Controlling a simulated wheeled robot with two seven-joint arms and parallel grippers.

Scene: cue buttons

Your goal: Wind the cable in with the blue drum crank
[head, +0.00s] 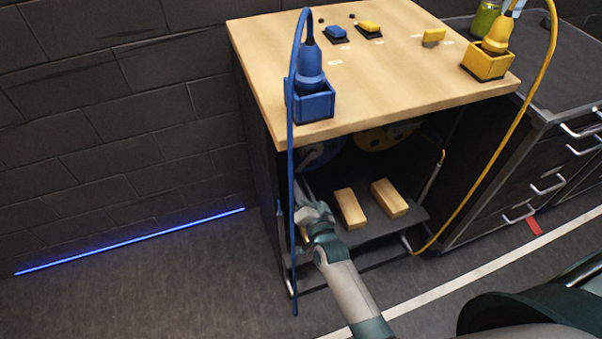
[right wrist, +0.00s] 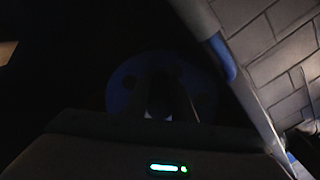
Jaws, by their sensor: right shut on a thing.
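The blue drum (head: 322,155) sits in shadow under the left front of the wooden worktop, partly hidden by the top's edge. It also shows dimly in the right wrist view (right wrist: 125,85), straight ahead of the fingers. A blue cable (head: 291,150) runs from the blue plug (head: 310,70) over the front edge and hangs almost to the floor. My right gripper (head: 303,200) reaches under the top, behind the hanging cable. It is shut on the blue drum crank, which the dark and the fingers mostly hide. My left gripper is out of view.
A yellow drum (head: 376,140) is beside the blue one. Two wooden blocks (head: 350,209) (head: 390,198) lie on the lower shelf (head: 420,212). A yellow cable (head: 500,150) hangs at right from a yellow plug (head: 498,38). The floor at left is clear.

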